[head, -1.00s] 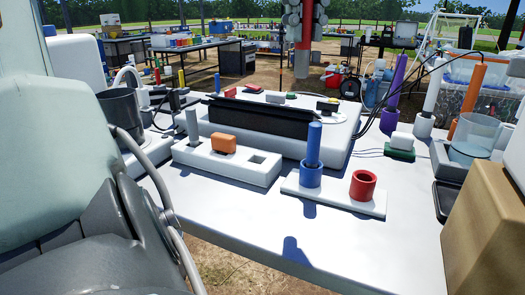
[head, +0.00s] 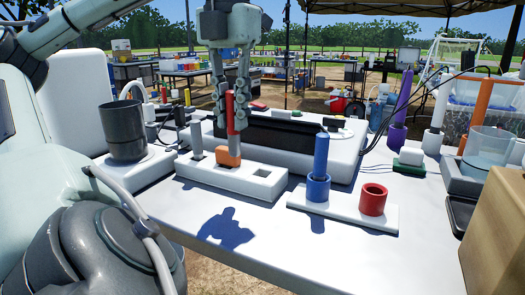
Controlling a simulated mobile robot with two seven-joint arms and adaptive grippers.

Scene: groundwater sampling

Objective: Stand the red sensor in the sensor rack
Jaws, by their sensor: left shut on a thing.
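My left gripper (head: 232,118) comes down from the top, pointing downward, shut on the upright red sensor (head: 230,104). In the picture it is above and partly in front of the white block with slots; the gap below is hard to judge. The sensor rack (head: 343,208) is a white plate at the front right of the table. It has a blue cup (head: 318,189) with the blue sensor (head: 321,154) standing in it, and a red cup (head: 373,200) that looks empty. My right gripper is not in view.
A cardboard box (head: 497,235) stands at right. The table front is clear.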

